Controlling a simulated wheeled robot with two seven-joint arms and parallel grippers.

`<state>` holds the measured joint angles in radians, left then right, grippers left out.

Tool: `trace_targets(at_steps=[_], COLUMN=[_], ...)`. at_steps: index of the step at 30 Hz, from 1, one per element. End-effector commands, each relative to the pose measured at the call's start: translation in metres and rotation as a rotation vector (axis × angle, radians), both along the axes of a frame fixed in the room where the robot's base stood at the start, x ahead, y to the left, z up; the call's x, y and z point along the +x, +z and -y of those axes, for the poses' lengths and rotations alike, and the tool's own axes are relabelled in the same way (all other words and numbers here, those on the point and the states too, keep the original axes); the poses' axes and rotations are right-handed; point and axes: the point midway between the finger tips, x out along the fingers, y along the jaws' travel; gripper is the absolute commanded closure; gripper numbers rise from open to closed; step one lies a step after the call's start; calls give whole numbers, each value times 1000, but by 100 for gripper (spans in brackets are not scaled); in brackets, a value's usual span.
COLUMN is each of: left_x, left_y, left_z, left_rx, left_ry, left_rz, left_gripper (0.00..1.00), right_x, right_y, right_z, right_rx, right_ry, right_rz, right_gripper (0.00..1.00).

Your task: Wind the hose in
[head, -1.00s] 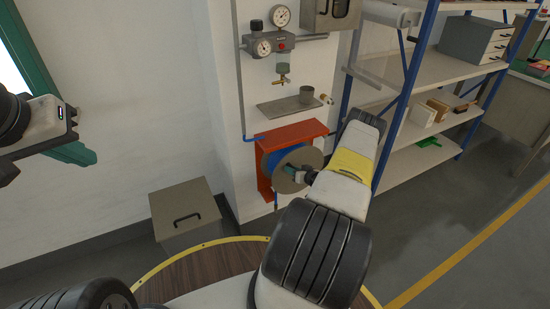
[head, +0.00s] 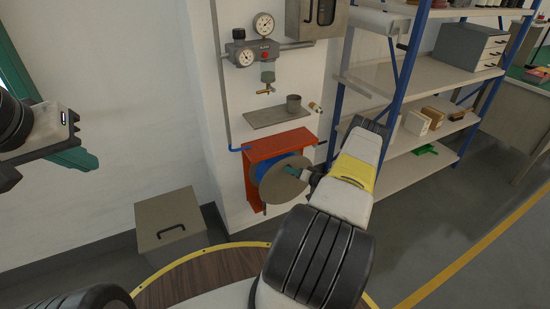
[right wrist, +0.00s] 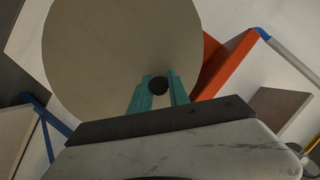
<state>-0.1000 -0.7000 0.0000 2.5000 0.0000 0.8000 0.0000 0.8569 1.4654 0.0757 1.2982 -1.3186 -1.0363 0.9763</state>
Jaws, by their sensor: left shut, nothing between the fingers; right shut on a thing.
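The hose reel has a round grey-beige disc (head: 281,186) at its front, in an orange bracket (head: 278,144) on the wall. Blue hose (head: 262,168) shows wound behind the disc. My right gripper (head: 292,171) is at the upper right part of the disc. In the right wrist view its teal fingers (right wrist: 158,92) are shut on a dark round knob (right wrist: 158,84) in front of the disc (right wrist: 115,50). My left gripper (head: 88,161) is shut and empty at the left edge, away from the reel.
A lidded grey box (head: 168,216) stands on the floor to the left. Blue-post shelving (head: 400,75) is close to the right of my right arm.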

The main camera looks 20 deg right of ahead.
Motion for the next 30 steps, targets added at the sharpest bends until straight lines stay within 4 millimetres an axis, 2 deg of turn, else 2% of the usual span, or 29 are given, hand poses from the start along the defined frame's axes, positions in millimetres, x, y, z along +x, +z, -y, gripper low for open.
trace_targets(at_steps=[15,16,19,30], left_x=[0,0,0,0], left_y=[0,0,0,0], left_z=[0,0,0,0], left_rx=[0,0,0,0], left_ry=[0,0,0,0], left_rz=[0,0,0,0], left_gripper=[100,100,100,100], right_x=[-2,-2,-2,-5], right_y=[-5,-5,-5,-1], right_z=[1,1,1,2], right_rx=[-5,-5,-4,-2], right_ry=[-2,-2,-2,0], right_rz=[-11,-11,-10,-5], right_gripper=[100,76,57,57])
